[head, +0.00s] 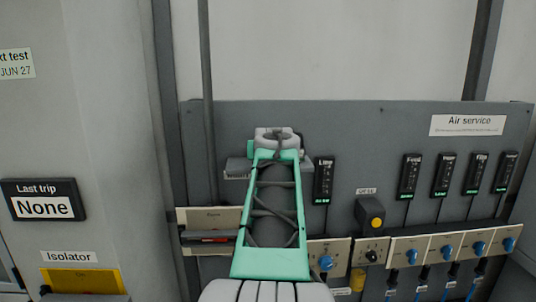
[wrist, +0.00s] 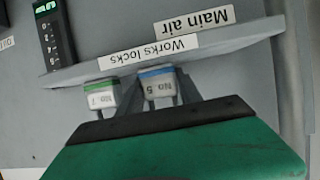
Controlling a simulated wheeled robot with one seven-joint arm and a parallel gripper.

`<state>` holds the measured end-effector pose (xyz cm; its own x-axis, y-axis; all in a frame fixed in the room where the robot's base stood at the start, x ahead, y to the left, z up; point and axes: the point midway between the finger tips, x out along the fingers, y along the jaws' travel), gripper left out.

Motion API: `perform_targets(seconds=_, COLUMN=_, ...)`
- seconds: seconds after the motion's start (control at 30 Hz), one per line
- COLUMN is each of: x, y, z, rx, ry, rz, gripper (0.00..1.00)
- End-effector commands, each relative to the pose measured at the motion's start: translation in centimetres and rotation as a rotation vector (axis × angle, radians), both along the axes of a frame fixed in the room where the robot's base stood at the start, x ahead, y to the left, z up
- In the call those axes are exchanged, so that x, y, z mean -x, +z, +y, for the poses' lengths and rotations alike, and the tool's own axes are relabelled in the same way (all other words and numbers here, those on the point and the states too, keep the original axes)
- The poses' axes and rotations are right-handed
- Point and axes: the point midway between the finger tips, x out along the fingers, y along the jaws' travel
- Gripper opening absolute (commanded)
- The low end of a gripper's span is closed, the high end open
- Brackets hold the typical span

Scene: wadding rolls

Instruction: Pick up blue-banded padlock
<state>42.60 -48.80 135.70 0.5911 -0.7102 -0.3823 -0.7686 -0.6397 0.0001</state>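The blue-banded padlock (wrist: 158,88) has a pale body marked "No 5" and hangs at a grey shelf (wrist: 215,50) labelled "Works locks". The wrist picture is upside down. A green-banded padlock (wrist: 101,95), marked "No 7", hangs beside it, a small gap apart. My gripper shows as a broad green part with a black edge (wrist: 165,120) at the bottom of the wrist view, just in front of the padlocks and overlapping their edges. In the head view my arm hides the padlocks and the fingertips.
The shelf's left end (head: 238,170) shows beside my arm on the grey panel (head: 350,125). Black labelled units (head: 324,180) and a yellow-buttoned box (head: 370,215) are to the right. Blue valve knobs (head: 411,256) line the lower right.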

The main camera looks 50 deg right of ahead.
Motion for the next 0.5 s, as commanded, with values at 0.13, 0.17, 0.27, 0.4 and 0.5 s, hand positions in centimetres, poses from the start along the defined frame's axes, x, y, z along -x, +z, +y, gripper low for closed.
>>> perform_targets(seconds=0.13, x=0.01, y=0.00, z=-0.01, rx=0.000, ry=0.000, rz=0.000, gripper=0.27)
perform_targets(seconds=0.17, x=0.01, y=0.00, z=0.00, rx=0.000, ry=0.000, rz=0.000, gripper=0.25)
perform_targets(seconds=0.27, x=0.01, y=0.00, z=0.01, rx=0.000, ry=0.000, rz=0.000, gripper=0.17)
perform_targets(seconds=0.4, x=0.01, y=-0.01, z=0.01, rx=0.000, ry=0.000, rz=0.000, gripper=0.05)
perform_targets(seconds=0.5, x=0.01, y=-0.01, z=0.01, rx=0.000, ry=0.000, rz=0.000, gripper=0.00)
